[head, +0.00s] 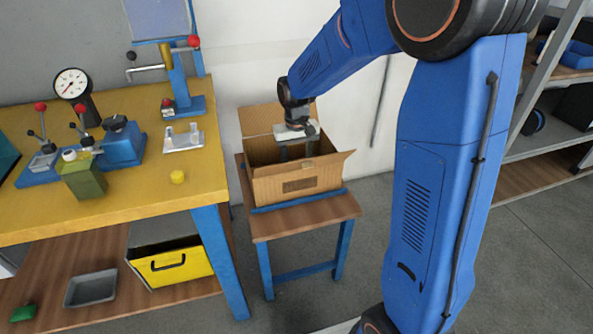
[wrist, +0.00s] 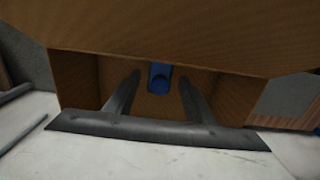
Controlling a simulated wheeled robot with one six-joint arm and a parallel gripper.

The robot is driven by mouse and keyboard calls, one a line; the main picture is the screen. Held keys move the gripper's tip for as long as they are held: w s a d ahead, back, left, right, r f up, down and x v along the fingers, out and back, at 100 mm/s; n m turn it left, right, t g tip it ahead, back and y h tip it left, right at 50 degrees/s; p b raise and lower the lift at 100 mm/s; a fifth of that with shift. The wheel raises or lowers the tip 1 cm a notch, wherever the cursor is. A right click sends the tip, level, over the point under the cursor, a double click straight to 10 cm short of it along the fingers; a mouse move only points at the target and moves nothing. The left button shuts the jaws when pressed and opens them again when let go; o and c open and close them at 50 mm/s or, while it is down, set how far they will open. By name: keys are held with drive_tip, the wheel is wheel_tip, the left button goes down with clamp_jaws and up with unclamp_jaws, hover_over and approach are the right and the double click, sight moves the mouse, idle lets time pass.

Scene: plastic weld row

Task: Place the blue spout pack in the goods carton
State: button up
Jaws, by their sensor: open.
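The goods carton (head: 298,186) is an open cardboard box with its flaps spread, on a small wooden stand with blue legs. My gripper (head: 297,152) points down into the carton's opening. In the wrist view my gripper (wrist: 158,88) shows two dark fingers spread apart with nothing held between them. The blue spout pack (wrist: 159,76) shows in the wrist view as a small blue shape inside the carton (wrist: 160,42), beyond the fingertips and apart from them. Its lower part is hard to make out. In the head view the carton's front wall hides the pack.
Floor right of the stand is clear up to my arm.

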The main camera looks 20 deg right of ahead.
wheel_tip(320, 180, up, 9)
drive_tip(key=shift+r, duration=0.15)
drive_tip(key=shift+w, duration=0.1)
idle(0.4)
